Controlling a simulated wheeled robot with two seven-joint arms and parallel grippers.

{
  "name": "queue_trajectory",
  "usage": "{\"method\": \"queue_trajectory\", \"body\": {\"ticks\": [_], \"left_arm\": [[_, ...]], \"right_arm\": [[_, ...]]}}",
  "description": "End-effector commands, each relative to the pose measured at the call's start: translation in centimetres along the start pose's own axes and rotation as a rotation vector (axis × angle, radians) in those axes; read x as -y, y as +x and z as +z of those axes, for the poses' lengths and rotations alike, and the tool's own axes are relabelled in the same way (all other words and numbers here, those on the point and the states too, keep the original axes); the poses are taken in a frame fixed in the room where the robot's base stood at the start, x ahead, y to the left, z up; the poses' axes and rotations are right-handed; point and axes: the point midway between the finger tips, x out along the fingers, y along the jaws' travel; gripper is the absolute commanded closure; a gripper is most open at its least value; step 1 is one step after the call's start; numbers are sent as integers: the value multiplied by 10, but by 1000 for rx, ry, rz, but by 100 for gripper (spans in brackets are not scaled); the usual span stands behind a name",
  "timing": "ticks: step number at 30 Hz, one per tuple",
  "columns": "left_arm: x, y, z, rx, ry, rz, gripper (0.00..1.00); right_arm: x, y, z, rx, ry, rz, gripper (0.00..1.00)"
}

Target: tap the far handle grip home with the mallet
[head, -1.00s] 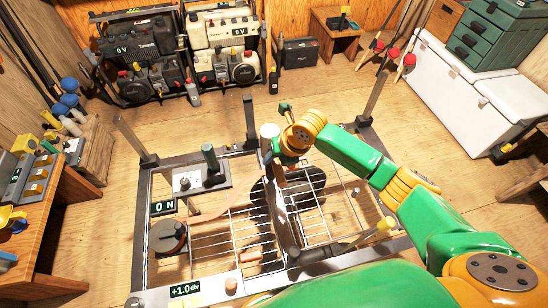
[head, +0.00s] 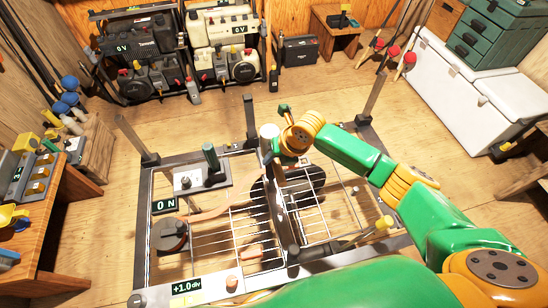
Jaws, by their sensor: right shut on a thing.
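My right gripper (head: 276,151) reaches in from the right over the far middle of the metal frame (head: 152,243). Its jaws are mostly hidden by my own orange wrist. A pale, short cylinder (head: 268,131) shows right at the jaws and looks like the mallet's head; its handle is not clearly visible. An upright dark green grip (head: 210,157) stands on a grey plate at the frame's far left part, left of the gripper and apart from it. I cannot tell whether it is the far handle grip. My left gripper is not in view.
Wire racks (head: 238,232) lie inside the frame. A dark round reel-like part (head: 170,236) is at its left, near a "0 N" display (head: 165,206). Posts (head: 375,95) rise at the frame's corners. A white chest (head: 470,90) stands right; wooden benches (head: 50,225) stand left.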

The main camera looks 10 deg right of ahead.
Motion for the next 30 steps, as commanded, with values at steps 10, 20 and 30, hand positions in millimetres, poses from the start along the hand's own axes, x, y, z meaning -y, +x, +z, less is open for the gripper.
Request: {"method": "queue_trajectory", "body": {"ticks": [10,20,30], "left_arm": [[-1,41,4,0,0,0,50],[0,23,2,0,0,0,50],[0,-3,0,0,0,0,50]], "right_arm": [[13,44,-15,0,0,-1,100],[8,29,-9,3,-1,1,100],[1,4,-1,2,0,1,100]]}}
